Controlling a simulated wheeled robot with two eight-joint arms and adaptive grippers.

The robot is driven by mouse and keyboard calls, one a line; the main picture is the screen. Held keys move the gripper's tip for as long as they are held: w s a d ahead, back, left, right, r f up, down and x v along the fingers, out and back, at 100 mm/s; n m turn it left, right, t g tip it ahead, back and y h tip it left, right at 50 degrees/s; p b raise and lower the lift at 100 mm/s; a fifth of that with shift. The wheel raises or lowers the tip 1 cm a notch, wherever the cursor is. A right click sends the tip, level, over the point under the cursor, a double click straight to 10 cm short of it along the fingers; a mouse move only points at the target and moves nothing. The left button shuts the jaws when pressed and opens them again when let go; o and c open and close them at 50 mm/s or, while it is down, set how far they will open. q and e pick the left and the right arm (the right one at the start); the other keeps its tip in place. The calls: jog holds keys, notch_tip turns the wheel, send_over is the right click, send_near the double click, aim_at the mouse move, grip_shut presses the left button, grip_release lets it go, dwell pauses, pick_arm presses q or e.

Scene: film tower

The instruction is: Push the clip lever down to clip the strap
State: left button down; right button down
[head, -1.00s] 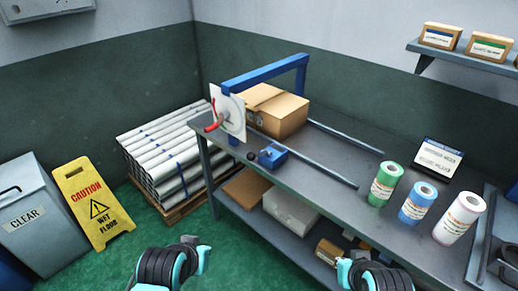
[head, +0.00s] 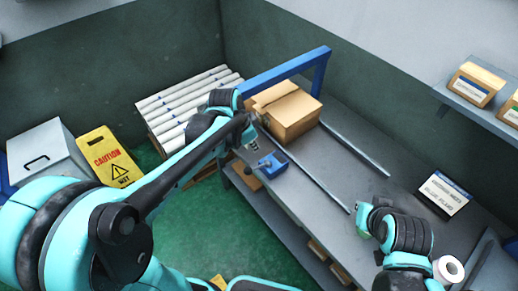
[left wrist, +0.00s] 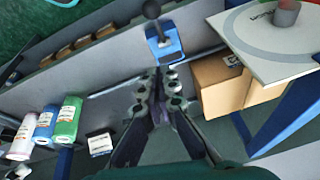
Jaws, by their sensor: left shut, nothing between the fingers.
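The blue clip block (head: 273,164) sits on the near edge of the workbench, its lever with a black knob (head: 250,172) sticking out to the left. In the left wrist view the block (left wrist: 166,48) lies just beyond the fingertips, with the knob (left wrist: 152,9) raised on its stem behind it. My left gripper (head: 255,147) is above the bench, close to the block; its fingers (left wrist: 160,75) are shut and empty, with no visible contact on the lever. I cannot make out the strap. My right arm is at the lower right; its fingers do not show.
A cardboard box (head: 289,114) stands under the blue frame (head: 290,68), beside the bench rails. A caution sign (head: 107,158) stands on the floor.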

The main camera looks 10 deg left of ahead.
pick_arm(q)
jog(key=shift+s, duration=0.1)
jog(key=b, duration=0.3)
send_over(258, 167)
jog(key=d, duration=0.1)
notch_tip(258, 167, down, 9)
jog(key=s+a+f, duration=0.2)
jog(key=shift+s+a+f+b, duration=0.15)
jog(key=shift+s+f+b, duration=0.1)
jog(key=shift+f+b, duration=0.1)
